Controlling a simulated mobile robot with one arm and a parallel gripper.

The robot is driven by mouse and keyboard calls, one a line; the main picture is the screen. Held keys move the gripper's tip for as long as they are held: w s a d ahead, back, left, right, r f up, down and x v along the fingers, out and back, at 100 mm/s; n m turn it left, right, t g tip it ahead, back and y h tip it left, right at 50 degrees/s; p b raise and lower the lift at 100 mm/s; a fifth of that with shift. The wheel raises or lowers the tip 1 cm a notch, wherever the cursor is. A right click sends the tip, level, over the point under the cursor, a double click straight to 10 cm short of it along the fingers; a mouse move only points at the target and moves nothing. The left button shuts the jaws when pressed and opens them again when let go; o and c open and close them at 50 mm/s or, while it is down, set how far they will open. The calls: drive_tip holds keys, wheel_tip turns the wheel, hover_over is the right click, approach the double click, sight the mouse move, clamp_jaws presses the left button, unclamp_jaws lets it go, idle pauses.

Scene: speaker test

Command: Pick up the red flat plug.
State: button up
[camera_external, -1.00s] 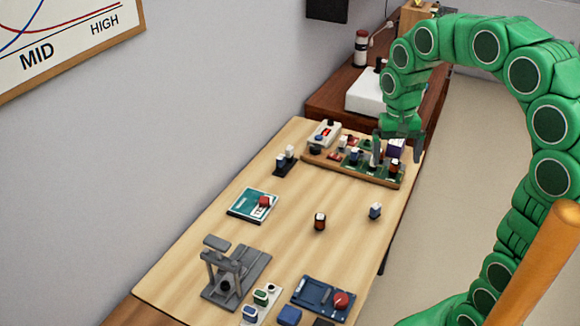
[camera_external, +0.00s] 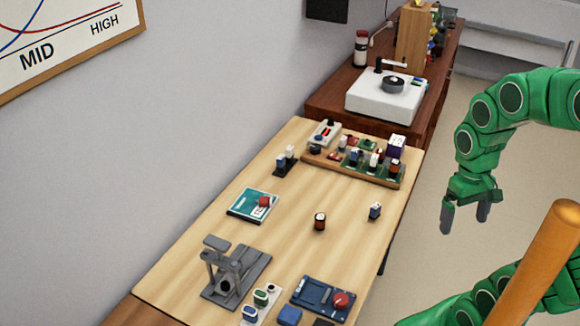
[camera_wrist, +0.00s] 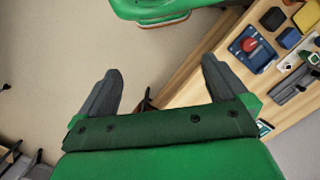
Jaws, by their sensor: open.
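Small red pieces lie among the components on the wooden board (camera_external: 319,166) at the far end of the table. One low red piece (camera_external: 332,156) sits near the board's left side; it may be the red flat plug, but it is too small to tell. My gripper (camera_external: 465,222) is open and empty, pointing down beyond the table's right edge, apart from the board. In the wrist view its two dark fingers (camera_wrist: 161,75) stand wide apart with floor between and beyond them. The board is not seen in the wrist view.
A teal box with a red top piece (camera_external: 264,201), a blue device with a red knob (camera_external: 341,300) and a grey stand (camera_external: 233,270) are on the light table (camera_external: 200,270). A dark cylinder (camera_external: 320,221) and a small blue piece (camera_external: 375,211) stand mid-table. A white turntable (camera_external: 380,100) is behind.

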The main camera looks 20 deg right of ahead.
drive_tip(key=shift+s+f, duration=0.1)
drive_tip(key=shift+s, duration=0.2)
drive_tip(key=c, duration=0.5)
